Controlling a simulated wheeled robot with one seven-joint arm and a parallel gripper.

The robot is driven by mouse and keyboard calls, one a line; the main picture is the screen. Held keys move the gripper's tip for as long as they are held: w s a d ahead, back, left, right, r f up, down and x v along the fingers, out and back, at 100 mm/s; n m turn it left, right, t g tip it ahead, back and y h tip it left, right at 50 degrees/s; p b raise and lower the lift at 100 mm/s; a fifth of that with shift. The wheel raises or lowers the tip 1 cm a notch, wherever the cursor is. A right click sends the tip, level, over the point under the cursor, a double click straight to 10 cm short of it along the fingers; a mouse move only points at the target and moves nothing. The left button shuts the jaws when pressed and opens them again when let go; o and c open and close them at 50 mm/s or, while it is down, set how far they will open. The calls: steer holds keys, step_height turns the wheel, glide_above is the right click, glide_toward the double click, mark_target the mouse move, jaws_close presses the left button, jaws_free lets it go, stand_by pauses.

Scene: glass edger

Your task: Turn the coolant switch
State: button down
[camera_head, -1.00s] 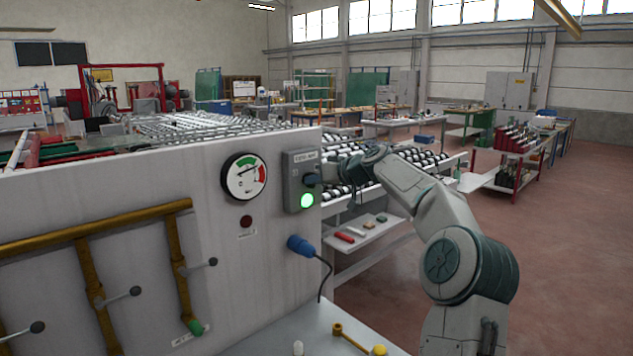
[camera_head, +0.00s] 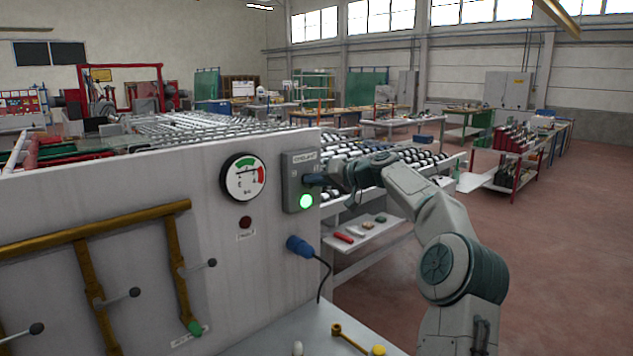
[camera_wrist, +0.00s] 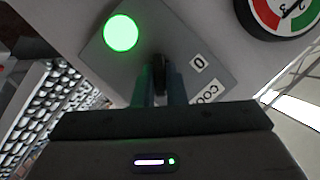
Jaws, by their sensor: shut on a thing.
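The coolant switch box (camera_head: 294,192) is a grey plate on the right end of the white machine panel, with a "COOLANT" label at its top. It also shows tilted in the wrist view (camera_wrist: 190,50). A round green lamp (camera_head: 306,201) glows at its lower part; it is bright in the wrist view (camera_wrist: 121,33). The dark switch knob (camera_wrist: 160,76) stands between my gripper's fingers, near a "0" mark. My gripper (camera_wrist: 162,95) is shut on the knob. In the head view my gripper (camera_head: 318,180) reaches in from the right and hides most of the knob.
A pressure gauge (camera_head: 243,177) and a dark red button (camera_head: 245,222) sit left of the box. A blue plug (camera_head: 299,246) with a cable sticks out below. Brown pipes (camera_head: 90,230) with lever valves cross the left panel. Open floor (camera_head: 560,250) lies to the right.

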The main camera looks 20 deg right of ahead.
steer(key=c, duration=1.5)
jaws_free()
steer(key=shift+d, duration=0.1)
steer(key=b+v, duration=0.4)
steer(key=v, duration=0.9)
steer(key=shift+s+d+r, duration=0.1)
steer(key=shift+s+d, duration=0.15)
steer(key=shift+s, duration=0.05)
